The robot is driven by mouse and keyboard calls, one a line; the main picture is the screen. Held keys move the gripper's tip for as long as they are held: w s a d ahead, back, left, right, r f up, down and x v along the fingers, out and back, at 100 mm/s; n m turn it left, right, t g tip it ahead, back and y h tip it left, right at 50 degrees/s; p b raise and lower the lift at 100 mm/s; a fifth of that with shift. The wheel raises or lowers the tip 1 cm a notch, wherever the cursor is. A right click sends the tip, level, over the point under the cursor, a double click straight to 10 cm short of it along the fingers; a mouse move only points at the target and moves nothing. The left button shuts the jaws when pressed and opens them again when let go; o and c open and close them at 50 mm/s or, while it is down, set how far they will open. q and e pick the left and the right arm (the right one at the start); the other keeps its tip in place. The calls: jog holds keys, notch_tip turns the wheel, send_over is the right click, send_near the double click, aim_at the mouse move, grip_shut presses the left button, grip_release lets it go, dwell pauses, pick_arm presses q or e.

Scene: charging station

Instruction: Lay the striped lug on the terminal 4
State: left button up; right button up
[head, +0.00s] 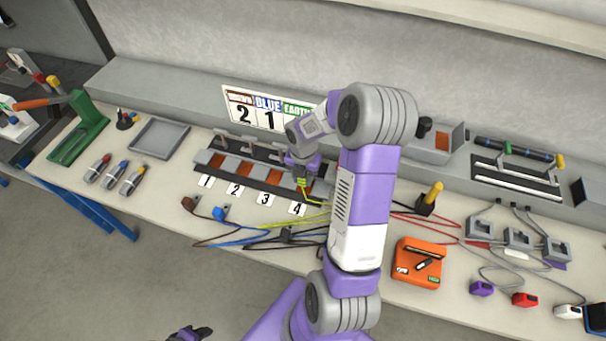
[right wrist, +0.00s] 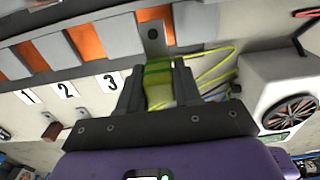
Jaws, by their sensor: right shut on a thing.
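The striped lug shows in the right wrist view with a yellow-green sleeve (right wrist: 158,80) and a grey, holed tip (right wrist: 153,38). My right gripper (right wrist: 158,92) is shut on its sleeve; in the head view this gripper (head: 303,180) is over the right part of the terminal row. The tip lies over the orange pad of terminal 4 (right wrist: 150,14); I cannot tell whether it touches. The label 4 (head: 297,209) shows in the head view, in front of that terminal. My left gripper (head: 190,334) is partly visible at the bottom edge, away from the bench; its jaws are unclear.
A brown lug (head: 189,203) and a blue lug (head: 220,213) lie on the bench in front of the row, with cables trailing right. A placard (head: 262,110) stands behind. An orange box (head: 419,262) sits to the right. My right arm hides part of the bench.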

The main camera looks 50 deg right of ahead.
jog(key=shift+f+b, duration=0.65)
jog(key=shift+f, duration=0.75)
jog(key=shift+r+p, duration=0.1)
jog(key=shift+p, duration=0.65)
dwell(0.5)
jog(key=shift+f+b, duration=0.8)
jog(key=shift+f, duration=0.7)
jog(key=o, duration=1.1)
notch_tip(320, 180, up, 8)
jog(key=shift+f+p, duration=0.2)
jog(key=shift+p, duration=0.85)
